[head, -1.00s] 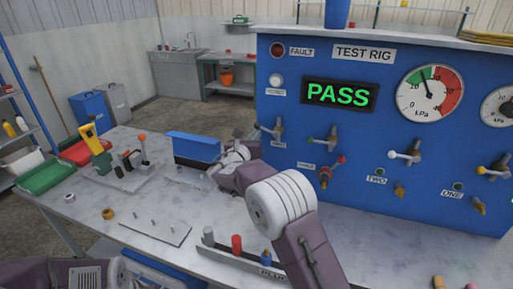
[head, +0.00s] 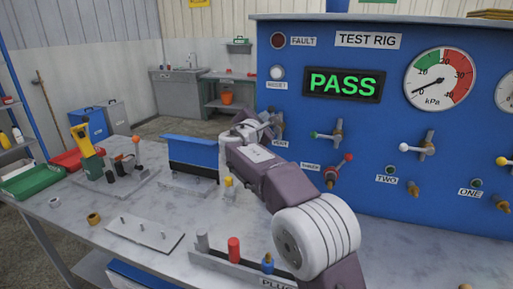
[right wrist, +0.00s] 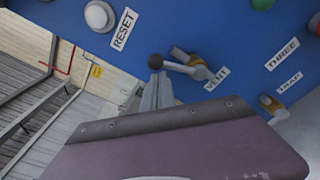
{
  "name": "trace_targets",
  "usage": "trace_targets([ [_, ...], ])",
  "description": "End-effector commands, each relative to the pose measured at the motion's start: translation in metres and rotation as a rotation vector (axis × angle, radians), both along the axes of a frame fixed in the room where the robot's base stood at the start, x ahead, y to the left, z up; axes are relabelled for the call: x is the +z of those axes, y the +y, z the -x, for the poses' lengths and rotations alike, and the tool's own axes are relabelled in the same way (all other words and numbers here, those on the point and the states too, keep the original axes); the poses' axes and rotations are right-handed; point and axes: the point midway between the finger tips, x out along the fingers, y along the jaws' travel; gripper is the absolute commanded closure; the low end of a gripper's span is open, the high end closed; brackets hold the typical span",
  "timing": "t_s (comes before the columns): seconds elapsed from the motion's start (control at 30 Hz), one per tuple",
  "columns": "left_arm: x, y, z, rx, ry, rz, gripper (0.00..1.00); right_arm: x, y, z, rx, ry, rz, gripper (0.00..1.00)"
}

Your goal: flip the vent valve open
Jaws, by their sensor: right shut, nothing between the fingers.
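The vent valve (right wrist: 198,68) is on the blue panel beside its VENT label. In the right wrist view its pale lever ends in a black ball knob (right wrist: 155,61). My right gripper (right wrist: 157,80) is shut and empty, its fingertips right at the knob; I cannot tell whether they touch it. In the head view my right gripper (head: 262,122) is in front of the valve and partly hides it (head: 278,124). The pressure gauge (head: 440,78) has its needle near 0, and the display (head: 343,83) reads PASS. My left gripper is out of view.
Other valves with coloured knobs, such as the red-knobbed one (head: 338,170), sit right of and below the vent valve. On the table below are a blue block (head: 192,155), a plug rack (head: 222,262) and a plate with pegs (head: 132,230).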

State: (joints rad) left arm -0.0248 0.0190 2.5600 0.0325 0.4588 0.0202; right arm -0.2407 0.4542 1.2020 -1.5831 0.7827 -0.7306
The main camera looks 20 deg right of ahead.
Motion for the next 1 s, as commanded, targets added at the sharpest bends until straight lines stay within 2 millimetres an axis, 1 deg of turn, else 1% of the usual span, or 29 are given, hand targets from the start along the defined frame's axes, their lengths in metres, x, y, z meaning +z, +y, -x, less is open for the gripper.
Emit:
trace_targets([
  [0.03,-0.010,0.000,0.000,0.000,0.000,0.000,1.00,-0.003,-0.002,0.001,-0.001,-0.026,-0.031,1.00],
  [0.1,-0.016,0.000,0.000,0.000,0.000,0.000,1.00,-0.001,-0.005,0.003,-0.001,-0.053,-0.076,1.00],
  [0.4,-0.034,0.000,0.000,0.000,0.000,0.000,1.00,0.006,-0.013,0.008,-0.001,-0.147,-0.216,1.00],
  [0.6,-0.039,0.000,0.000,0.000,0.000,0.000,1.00,0.008,-0.015,0.010,-0.001,-0.178,-0.262,1.00],
  [1.0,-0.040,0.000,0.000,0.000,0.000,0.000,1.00,0.010,-0.016,0.011,-0.001,-0.190,-0.281,1.00],
])
